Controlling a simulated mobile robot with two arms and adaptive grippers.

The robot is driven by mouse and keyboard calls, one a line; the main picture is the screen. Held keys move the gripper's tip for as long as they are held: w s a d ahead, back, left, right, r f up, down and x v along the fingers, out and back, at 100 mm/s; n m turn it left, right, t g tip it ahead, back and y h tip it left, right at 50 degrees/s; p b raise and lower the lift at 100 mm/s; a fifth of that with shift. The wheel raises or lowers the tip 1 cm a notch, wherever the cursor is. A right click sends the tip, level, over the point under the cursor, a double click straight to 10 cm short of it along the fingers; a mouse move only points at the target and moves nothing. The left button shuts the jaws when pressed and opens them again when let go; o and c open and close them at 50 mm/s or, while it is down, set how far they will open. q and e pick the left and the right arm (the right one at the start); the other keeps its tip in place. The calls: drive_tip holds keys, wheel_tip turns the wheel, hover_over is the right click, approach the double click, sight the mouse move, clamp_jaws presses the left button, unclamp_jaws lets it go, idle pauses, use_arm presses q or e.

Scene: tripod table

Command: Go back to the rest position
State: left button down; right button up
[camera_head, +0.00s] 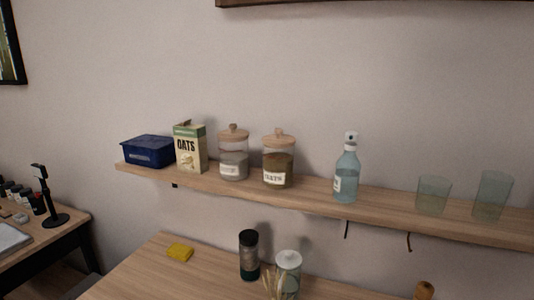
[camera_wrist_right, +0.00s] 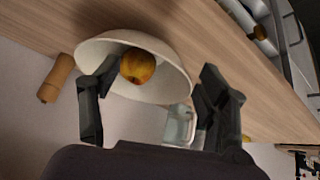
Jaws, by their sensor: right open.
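In the right wrist view my right gripper (camera_wrist_right: 160,85) is open, with its two dark fingers spread apart. A cream bowl (camera_wrist_right: 172,58) with a yellow-orange fruit (camera_wrist_right: 137,66) in it shows beyond and between the fingers. The gripper holds nothing. How far the fingers are from the bowl is hard to tell. Neither gripper shows in the head view, and my left gripper is in no frame.
In the head view a wall shelf (camera_head: 300,193) bears a blue box (camera_head: 148,151), an oats carton (camera_head: 190,150), jars, a bottle (camera_head: 346,172) and glasses. Below is a wooden counter (camera_head: 140,275) with a yellow sponge (camera_head: 180,252) and a dark grinder (camera_head: 249,256).

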drive_tip(key=s+f+n+g+y, duration=0.1)
drive_tip(key=s+f+g, duration=0.25)
drive_tip(key=s, duration=0.75)
wheel_tip(320, 180, down, 29)
drive_tip(key=s+b, duration=0.2)
drive_tip(key=s+d+f+n+g+b, duration=0.1)
drive_tip(key=s+d+f+g+b, duration=0.1)
drive_tip(key=s+f, duration=1.5)
drive_tip(key=shift+d+f, duration=0.5)
drive_tip(key=shift+f, duration=0.1)
